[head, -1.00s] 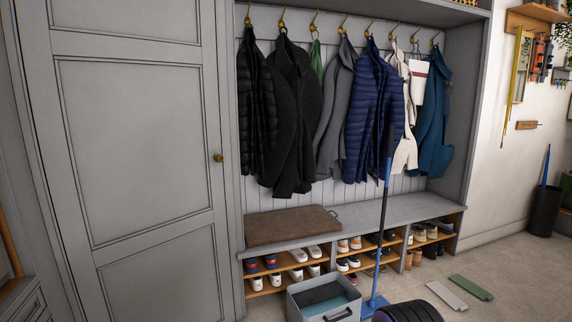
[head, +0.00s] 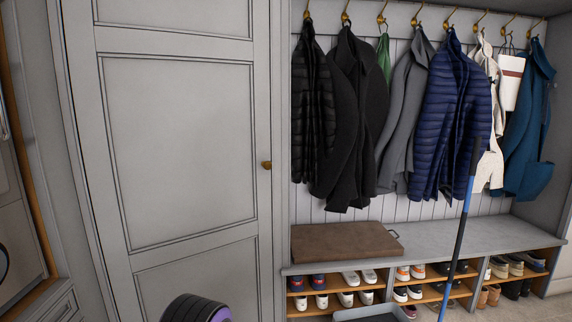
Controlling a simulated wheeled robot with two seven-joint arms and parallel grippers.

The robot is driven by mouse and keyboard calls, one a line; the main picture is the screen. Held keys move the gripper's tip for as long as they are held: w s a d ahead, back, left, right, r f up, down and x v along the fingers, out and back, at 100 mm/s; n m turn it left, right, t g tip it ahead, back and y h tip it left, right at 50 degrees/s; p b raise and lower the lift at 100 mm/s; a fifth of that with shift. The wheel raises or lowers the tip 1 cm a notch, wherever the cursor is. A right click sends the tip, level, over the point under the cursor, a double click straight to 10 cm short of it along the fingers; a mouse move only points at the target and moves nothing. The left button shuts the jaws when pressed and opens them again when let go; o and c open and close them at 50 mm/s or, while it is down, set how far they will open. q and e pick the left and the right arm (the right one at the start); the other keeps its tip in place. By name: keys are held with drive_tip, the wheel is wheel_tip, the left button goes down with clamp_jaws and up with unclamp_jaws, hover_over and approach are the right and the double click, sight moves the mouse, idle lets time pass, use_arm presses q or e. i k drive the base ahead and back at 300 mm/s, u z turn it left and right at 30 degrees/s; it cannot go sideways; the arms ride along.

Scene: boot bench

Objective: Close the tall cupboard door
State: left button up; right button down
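The tall cupboard door (head: 180,150) is a grey panelled door at the left of the head view. Its face looks flush with the frame beside the coat bench, with no clear gap along its right edge. A small brass knob (head: 266,165) sits near that right edge. A dark rounded part of my own arm shows at the bottom, in front of the door's lower panel. No fingers of either gripper are in view. The lower end of the door is cut off by the picture.
Coats (head: 450,120) hang on brass hooks right of the door. A blue and black pole (head: 463,225) stands in front. A grey bin (head: 365,313) is partly cut off at the bottom.

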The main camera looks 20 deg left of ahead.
sight(172, 98)
drive_tip(key=u, duration=0.25)
drive_tip(key=i, duration=0.75)
drive_tip(key=u, duration=0.65)
